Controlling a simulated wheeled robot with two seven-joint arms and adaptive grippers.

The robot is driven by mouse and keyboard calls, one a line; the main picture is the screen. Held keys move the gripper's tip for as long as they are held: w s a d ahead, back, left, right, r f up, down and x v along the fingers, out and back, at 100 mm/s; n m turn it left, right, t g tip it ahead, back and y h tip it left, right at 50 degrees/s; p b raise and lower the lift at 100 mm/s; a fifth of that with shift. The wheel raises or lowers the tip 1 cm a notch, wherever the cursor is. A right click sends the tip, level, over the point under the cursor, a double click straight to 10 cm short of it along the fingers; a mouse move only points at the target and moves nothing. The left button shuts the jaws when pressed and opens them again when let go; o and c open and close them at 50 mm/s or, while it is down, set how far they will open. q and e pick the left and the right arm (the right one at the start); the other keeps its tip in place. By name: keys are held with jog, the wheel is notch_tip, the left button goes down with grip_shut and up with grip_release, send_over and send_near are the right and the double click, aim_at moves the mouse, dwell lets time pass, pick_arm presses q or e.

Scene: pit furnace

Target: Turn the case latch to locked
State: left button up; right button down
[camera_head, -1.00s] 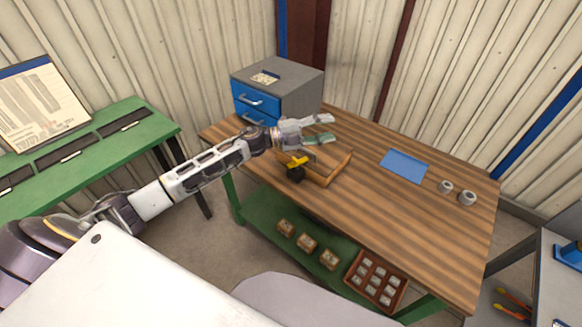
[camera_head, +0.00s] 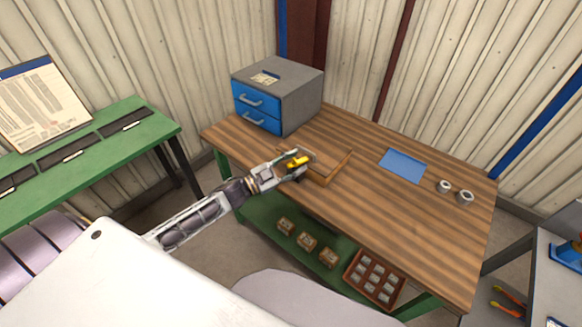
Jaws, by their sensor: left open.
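A yellow latch handle (camera_head: 297,162) sits at the front left of a low wooden case (camera_head: 337,168) on the wooden workbench. My left gripper (camera_head: 299,165) is at the latch, its fingers open on either side of the yellow handle. From this view I cannot tell whether the fingers touch it. The dark base of the latch is mostly hidden by the gripper. My right gripper is out of view.
A grey cabinet with blue drawers (camera_head: 277,95) stands at the back left of the workbench (camera_head: 420,218). A blue mat (camera_head: 403,165) and two small grey rings (camera_head: 455,191) lie to the right. A compartment tray (camera_head: 374,278) sits on the green shelf below.

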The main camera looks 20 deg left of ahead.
pick_arm(q)
jog(key=s+a+f+n+t+y, duration=0.1)
jog(key=s+a+f+n+y, duration=0.4)
jog(key=s+a+f+n, duration=0.2)
jog(key=shift+s+a+f+n+p, duration=0.2)
jog(key=shift+s+a+n+p, duration=0.25)
jog(key=shift+s+n, duration=0.5)
jog(key=shift+m, duration=0.25)
jog(key=shift+w+d, duration=0.1)
send_near(293, 166)
jog(key=shift+w, duration=1.2)
jog(key=shift+d+p+x, duration=0.2)
jog(key=shift+p+x, duration=0.15)
jog(key=shift+x, duration=1.35)
jog(key=shift+d+p+x, duration=0.15)
jog(key=shift+p+x, duration=0.15)
jog(key=shift+x, duration=1.45)
jog(key=shift+s+f, duration=0.15)
jog(key=shift+s, duration=0.05)
jog(key=c, duration=0.8)
jog(key=shift+o, duration=0.2)
